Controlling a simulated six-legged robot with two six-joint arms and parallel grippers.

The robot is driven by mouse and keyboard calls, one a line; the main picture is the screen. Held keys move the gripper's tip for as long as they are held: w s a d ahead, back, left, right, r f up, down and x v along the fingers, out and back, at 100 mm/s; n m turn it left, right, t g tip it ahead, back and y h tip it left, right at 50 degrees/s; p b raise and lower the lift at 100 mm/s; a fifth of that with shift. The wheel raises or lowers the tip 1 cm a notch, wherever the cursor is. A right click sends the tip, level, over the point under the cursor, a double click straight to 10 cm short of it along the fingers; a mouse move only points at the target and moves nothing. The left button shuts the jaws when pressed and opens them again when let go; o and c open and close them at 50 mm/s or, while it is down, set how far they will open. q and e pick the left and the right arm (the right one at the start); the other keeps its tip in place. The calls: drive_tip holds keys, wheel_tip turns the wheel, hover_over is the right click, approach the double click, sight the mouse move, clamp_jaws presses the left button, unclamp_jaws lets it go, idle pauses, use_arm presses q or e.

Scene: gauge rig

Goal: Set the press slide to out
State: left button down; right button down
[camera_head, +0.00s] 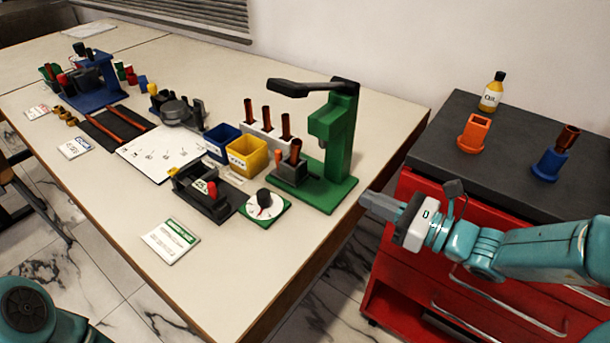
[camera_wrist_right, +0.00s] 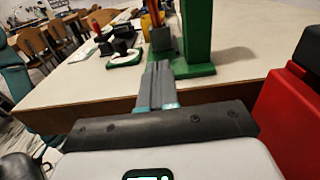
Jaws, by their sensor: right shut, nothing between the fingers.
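The green press (camera_head: 338,130) stands on its green base at the right part of the white table, with its dark lever reaching left. A grey block (camera_head: 290,174) with an orange pin and a brown tube sits on the press base, left of the column; I take it for the press slide. In the wrist view, the press column (camera_wrist_right: 197,32) stands upright and the grey block (camera_wrist_right: 161,40) is beside it. My right gripper (camera_head: 366,200) is shut and empty, just off the table's right edge, right of the press base and apart from it. My left gripper is out of view.
A red cabinet (camera_head: 400,270) with a dark top stands right of the table, holding an oil bottle (camera_head: 492,92), an orange holder (camera_head: 474,134) and a blue holder (camera_head: 549,165). A dial (camera_head: 264,206), yellow bin (camera_head: 247,155) and blue bin (camera_head: 220,140) stand left of the press.

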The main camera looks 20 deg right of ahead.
sight(302, 165)
drive_tip(key=x, duration=0.4)
drive_tip(key=b+x, duration=0.1)
drive_tip(key=x, duration=0.3)
drive_tip(key=b+x, duration=0.1)
drive_tip(key=x, duration=0.3)
drive_tip(key=shift+w+r, duration=0.15)
drive_tip(key=shift+r, duration=0.15)
drive_tip(key=shift+w+a, duration=0.35)
drive_tip(key=shift+w, duration=0.2)
drive_tip(key=shift+x, duration=1.05)
drive_tip(key=shift+s+a+r, duration=0.1)
drive_tip(key=shift+r, duration=0.25)
